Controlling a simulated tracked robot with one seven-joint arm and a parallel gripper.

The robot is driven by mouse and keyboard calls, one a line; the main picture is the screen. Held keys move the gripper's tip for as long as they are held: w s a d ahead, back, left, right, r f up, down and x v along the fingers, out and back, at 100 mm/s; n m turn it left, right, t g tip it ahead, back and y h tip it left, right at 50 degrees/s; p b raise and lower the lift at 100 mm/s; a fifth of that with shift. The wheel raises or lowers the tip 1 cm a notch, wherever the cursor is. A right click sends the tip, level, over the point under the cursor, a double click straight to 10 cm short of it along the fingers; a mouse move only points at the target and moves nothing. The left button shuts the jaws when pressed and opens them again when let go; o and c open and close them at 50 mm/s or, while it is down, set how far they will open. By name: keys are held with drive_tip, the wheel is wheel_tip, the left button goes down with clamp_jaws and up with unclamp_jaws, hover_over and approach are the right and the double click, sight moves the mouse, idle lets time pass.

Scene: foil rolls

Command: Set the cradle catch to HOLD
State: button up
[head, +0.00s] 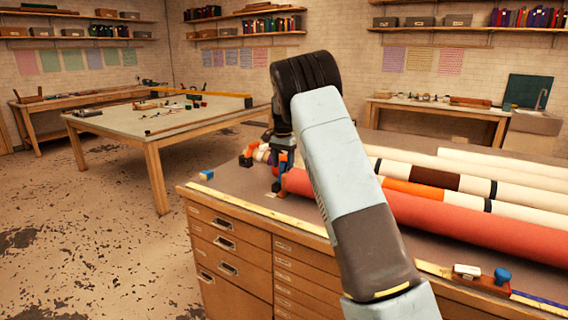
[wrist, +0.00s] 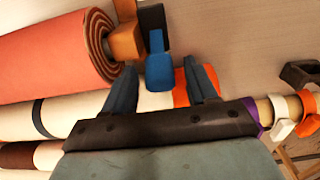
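The cradle catch appears to be a blue lever (wrist: 159,72) by an orange block (wrist: 127,42) and a dark block (wrist: 151,17) in the wrist view. It stands at the spiral end of a red roll (wrist: 60,62). My gripper (wrist: 168,72) is open, its two dark blue fingers apart, with the lever between them in the picture. I cannot tell whether they touch it. In the head view my gripper (head: 284,160) is over the left end of the red roll (head: 440,220), partly hidden by my arm. No HOLD marking is legible.
Pale rolls (head: 500,185) with orange and brown bands lie behind the red roll on the drawer cabinet (head: 235,240). A small blue block (head: 206,174) sits at its left edge. A blue-knobbed piece (head: 502,276) is at the front right. Floor is clear toward the far worktable (head: 160,122).

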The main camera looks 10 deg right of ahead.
clamp_jaws()
idle(0.3)
drive_tip(key=shift+d, duration=0.1)
